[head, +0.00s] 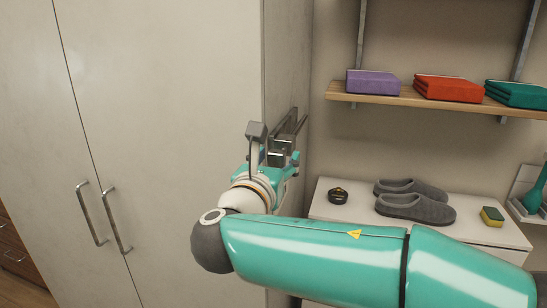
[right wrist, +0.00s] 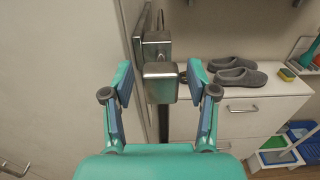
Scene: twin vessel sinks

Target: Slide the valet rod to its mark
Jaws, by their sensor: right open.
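The valet rod is a grey metal fitting on the side of the tall pale wardrobe. Its rail (head: 287,126) shows in the head view, partly behind my right gripper (head: 281,160). In the right wrist view, the rod's blocky metal end (right wrist: 160,84) faces the camera, with a metal bracket (right wrist: 153,44) behind it. My right gripper (right wrist: 160,88) is open, with one finger on each side of the end block and gaps visible on both sides. The mark cannot be made out. My left gripper is in neither view.
The wardrobe (head: 170,120) fills the left, with two bar handles. At right, a white cabinet (head: 345,215) bears grey slippers (head: 415,207), a dark round item (head: 338,195) and a sponge (head: 491,216). Folded cloths lie on a wooden shelf (head: 400,98) above.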

